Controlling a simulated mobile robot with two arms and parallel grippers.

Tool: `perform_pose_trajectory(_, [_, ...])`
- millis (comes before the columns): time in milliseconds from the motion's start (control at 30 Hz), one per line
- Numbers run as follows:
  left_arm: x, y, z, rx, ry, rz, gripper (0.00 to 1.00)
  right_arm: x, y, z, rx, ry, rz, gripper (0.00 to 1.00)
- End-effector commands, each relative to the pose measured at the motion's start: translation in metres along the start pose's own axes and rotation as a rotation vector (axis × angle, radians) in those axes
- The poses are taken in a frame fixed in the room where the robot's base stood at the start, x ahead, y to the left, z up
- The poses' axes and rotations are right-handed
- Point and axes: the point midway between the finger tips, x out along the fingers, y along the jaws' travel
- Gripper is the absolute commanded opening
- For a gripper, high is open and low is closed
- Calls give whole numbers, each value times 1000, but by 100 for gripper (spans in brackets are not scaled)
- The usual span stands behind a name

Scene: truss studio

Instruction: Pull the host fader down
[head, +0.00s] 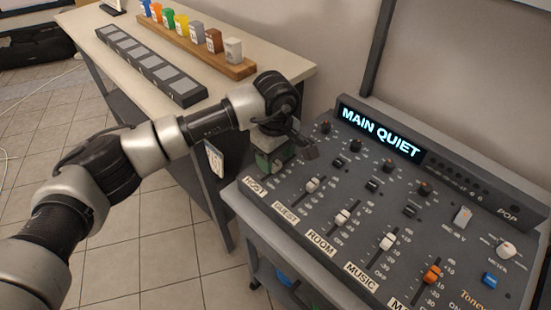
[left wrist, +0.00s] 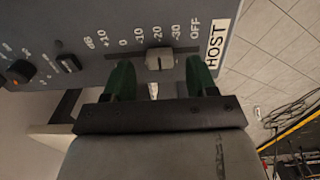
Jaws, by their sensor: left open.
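The mixing console (head: 330,225) stands at the right in the head view, with the HOST label (head: 255,187) at its near left corner. My left gripper (head: 277,163) is over the HOST strip and hides its fader there. In the left wrist view the light HOST fader cap (left wrist: 159,60) sits in its slot near the -20 mark, with the HOST label (left wrist: 218,46) beyond the OFF end. The green fingers of my left gripper (left wrist: 161,77) are open, one on each side of the cap along the slot, with gaps visible. My right gripper is not in view.
Other faders stand to the right: a white one (head: 312,185), the ROOM fader (head: 342,217), the MUSIC fader (head: 388,242) and an orange one (head: 432,274). The display (head: 380,131) reads MAIN QUIET. A table (head: 285,72) with coloured containers is behind my arm.

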Motion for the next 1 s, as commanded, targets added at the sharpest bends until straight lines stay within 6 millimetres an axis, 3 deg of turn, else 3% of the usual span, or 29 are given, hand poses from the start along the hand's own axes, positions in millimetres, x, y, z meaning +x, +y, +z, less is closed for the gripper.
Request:
perform_pose_trajectory(200, [18, 0, 0, 0, -1, 0, 57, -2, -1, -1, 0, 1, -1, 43])
perform_pose_trajectory(500, [20, 0, 1, 0, -1, 1, 56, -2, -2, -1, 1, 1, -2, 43])
perform_pose_trajectory(867, [19, 0, 1, 0, -1, 1, 1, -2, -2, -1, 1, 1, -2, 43])
perform_pose_trajectory(1000, [19, 0, 0, 0, -1, 1, 0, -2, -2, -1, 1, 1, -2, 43])
